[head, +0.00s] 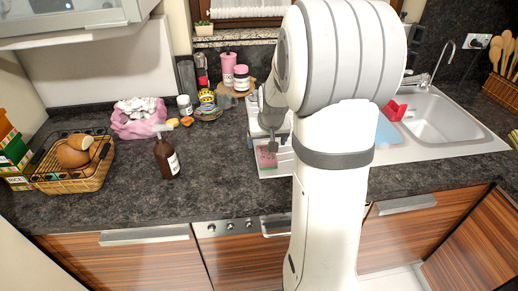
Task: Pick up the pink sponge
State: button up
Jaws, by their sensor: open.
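The pink sponge (265,159) appears as a small, flat pink patch on a white tray-like surface (270,173), just left of my white arm. My gripper (272,146) is open and points down right above the sponge, close to its upper right side. Whether the fingers touch the sponge or lie on either side of it is too small to tell. My arm hides what lies to the right of the gripper.
A pink bag (135,127) and jars stand behind. The sink (435,120) with a red item (393,110) is right.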

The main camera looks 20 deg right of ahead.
aim_at(267, 154)
jog(key=x, duration=0.4)
jog(key=p+x, duration=0.1)
jog(key=x, duration=0.3)
jog(key=shift+s+d, duration=0.25)
jog(key=shift+f, duration=0.25)
dwell(0.4)
jog(key=shift+c, duration=0.4)
jog(key=c, duration=1)
jog(key=shift+r+p, duration=0.45)
notch_tip(267, 154, up, 10)
jog(key=shift+f+b, duration=0.2)
jog(key=shift+b, duration=0.65)
